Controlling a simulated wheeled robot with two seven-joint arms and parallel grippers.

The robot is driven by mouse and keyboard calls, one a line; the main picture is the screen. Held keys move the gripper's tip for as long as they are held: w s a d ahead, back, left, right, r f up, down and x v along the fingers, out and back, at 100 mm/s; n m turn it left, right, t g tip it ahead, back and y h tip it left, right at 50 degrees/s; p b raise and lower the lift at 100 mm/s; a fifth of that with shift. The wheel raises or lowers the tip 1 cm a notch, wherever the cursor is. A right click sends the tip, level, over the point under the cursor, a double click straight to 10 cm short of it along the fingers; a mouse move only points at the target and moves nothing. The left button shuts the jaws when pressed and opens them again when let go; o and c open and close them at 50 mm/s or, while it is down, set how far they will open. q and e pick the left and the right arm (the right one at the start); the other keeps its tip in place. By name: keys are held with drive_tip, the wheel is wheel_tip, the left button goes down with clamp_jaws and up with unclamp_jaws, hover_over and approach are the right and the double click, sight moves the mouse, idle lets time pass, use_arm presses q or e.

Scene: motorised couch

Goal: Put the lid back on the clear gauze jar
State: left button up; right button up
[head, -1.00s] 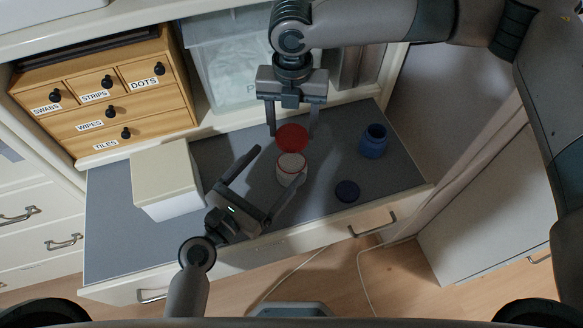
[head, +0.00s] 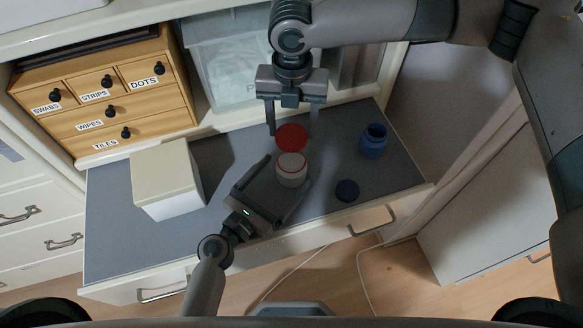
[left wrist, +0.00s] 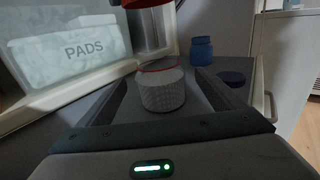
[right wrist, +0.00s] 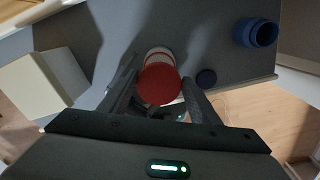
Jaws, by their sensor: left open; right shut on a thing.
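The clear gauze jar (head: 291,176) stands upright on the grey drawer top, whitish inside with a red line around its rim; it also shows in the left wrist view (left wrist: 162,91). My left gripper (head: 283,178) is open, its fingers low on either side of the jar. The red lid (head: 291,137) is held by my right gripper (head: 292,133), shut on it above and behind the jar. The lid covers part of the jar in the right wrist view (right wrist: 159,85). In the left wrist view the lid (left wrist: 143,3) is apart from the jar, higher up.
An open blue jar (head: 373,141) stands to the right, with a dark blue lid (head: 347,190) lying nearer the front edge. A pale box (head: 167,177) stands at left. A wooden drawer unit (head: 104,92) and a PADS bin (left wrist: 68,49) are behind.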

sight(292, 165)
use_arm(q)
drive_tip(key=shift+x, duration=2.2)
drive_tip(key=shift+c, duration=0.3)
drive_tip(key=c, duration=1.5)
drive_tip(key=shift+c, duration=0.2)
use_arm(e)
drive_tip(key=shift+f, duration=2.5)
